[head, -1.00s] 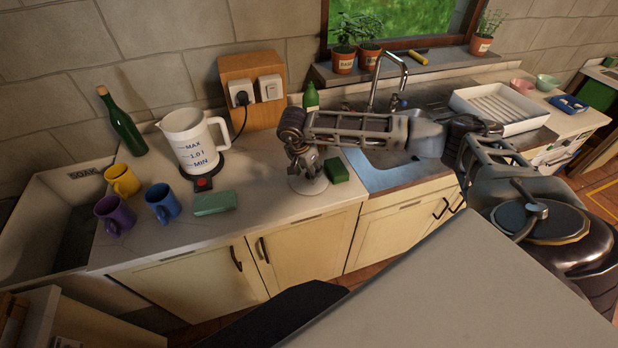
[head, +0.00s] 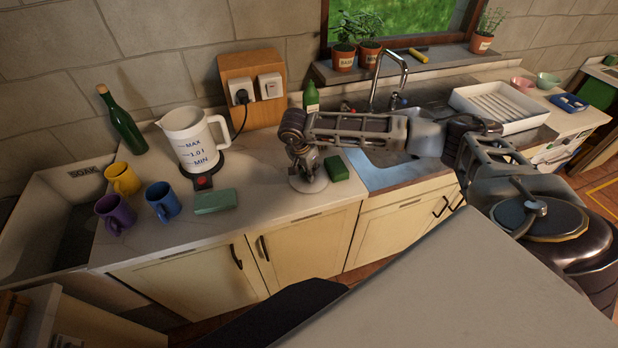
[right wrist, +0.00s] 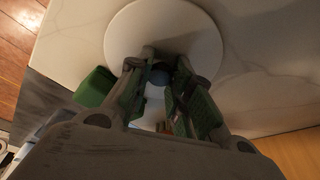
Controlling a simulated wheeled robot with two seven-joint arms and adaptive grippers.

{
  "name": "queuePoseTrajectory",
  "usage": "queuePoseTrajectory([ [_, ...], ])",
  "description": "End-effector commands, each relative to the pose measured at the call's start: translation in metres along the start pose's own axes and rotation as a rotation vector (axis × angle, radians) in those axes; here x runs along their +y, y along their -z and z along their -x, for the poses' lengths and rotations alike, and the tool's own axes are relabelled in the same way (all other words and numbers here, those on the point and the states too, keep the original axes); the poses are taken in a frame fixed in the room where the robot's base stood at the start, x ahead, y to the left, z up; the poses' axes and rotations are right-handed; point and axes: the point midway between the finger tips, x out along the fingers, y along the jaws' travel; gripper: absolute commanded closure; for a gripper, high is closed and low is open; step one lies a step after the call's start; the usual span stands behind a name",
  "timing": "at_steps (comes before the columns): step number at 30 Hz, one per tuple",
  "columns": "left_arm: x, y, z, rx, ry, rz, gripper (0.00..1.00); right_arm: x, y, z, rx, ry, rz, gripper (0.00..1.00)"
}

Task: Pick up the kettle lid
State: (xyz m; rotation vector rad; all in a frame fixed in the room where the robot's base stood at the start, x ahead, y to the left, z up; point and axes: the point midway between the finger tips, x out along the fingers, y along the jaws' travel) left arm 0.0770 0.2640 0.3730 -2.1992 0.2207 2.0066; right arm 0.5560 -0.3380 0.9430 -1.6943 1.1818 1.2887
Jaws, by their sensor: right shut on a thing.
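The kettle lid is a white round disc (head: 309,184) on the counter left of the sink, and it also shows in the right wrist view (right wrist: 128,35). My right gripper (head: 307,172) points down over its middle. In the right wrist view the gripper (right wrist: 157,88) is shut on the lid's knob, which is mostly hidden between the fingers. I cannot tell if the lid is clear of the counter. The white kettle (head: 190,140) stands open-topped on its base at the left. My left gripper is not in view.
A green sponge (head: 336,168) lies right beside the lid. A green box (head: 215,201), yellow (head: 122,179), purple (head: 115,214) and blue mugs (head: 162,202) stand at the left. Counter between kettle and lid is clear.

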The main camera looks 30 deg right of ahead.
Motion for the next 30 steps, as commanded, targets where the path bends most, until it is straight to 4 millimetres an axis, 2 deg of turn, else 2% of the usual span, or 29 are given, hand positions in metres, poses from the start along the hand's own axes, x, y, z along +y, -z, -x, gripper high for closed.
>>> queuePoseTrajectory([
  [8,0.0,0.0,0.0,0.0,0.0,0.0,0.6,0.0,0.0,0.001,0.0,0.0,0.0,0.99],
  [14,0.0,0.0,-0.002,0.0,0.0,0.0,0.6,-0.001,0.003,0.01,0.001,0.001,-0.002,0.99],
  [20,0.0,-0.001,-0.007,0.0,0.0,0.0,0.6,-0.001,0.009,0.031,0.001,0.003,-0.001,0.99],
  [30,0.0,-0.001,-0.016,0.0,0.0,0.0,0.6,-0.001,0.022,0.079,0.001,0.003,0.0,0.99],
])
